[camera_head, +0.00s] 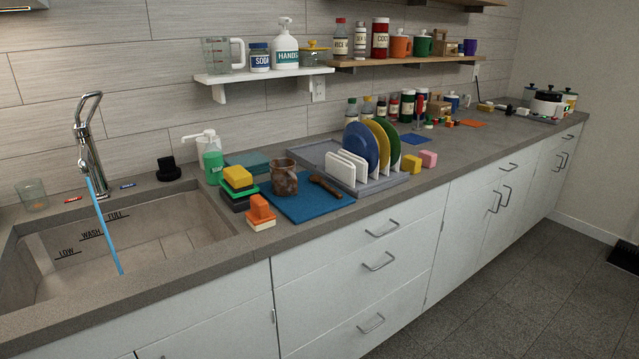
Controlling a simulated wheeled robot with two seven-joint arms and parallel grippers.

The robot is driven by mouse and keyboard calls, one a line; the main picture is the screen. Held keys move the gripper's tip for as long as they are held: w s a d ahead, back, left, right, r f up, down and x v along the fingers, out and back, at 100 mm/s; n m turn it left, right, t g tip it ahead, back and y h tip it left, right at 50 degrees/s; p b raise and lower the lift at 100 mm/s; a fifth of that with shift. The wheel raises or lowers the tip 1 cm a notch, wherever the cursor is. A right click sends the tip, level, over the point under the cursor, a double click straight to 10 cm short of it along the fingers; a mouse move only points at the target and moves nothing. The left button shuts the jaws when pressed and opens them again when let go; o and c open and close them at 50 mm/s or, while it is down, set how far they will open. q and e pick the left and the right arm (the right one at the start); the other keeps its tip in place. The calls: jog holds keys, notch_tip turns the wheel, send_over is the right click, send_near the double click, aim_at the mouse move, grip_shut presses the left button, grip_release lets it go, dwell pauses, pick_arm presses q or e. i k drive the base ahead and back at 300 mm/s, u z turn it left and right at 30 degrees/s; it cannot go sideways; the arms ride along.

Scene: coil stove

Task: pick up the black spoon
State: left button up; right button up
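I cannot make out a black spoon for certain in the head view. A dark brown long-handled utensil (326,187) lies on the blue mat (310,210) beside a brown mug (284,178); its exact kind is unclear. A small black item (169,169) stands on the counter behind the sink, and it does not look like a spoon. The far end of the counter has small dark items too tiny to tell apart. Neither of my grippers is in view.
The sink (140,240) with running blue water is at the left. A grey dish rack (390,186) holds plates. Sponges (238,178) are stacked left of the mat. Shelves (262,74) hang above. Floor (500,270) along the cabinets is clear.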

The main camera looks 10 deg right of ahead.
aim_at(316, 178)
jog(key=z, duration=0.85)
jog(key=i, duration=1.05)
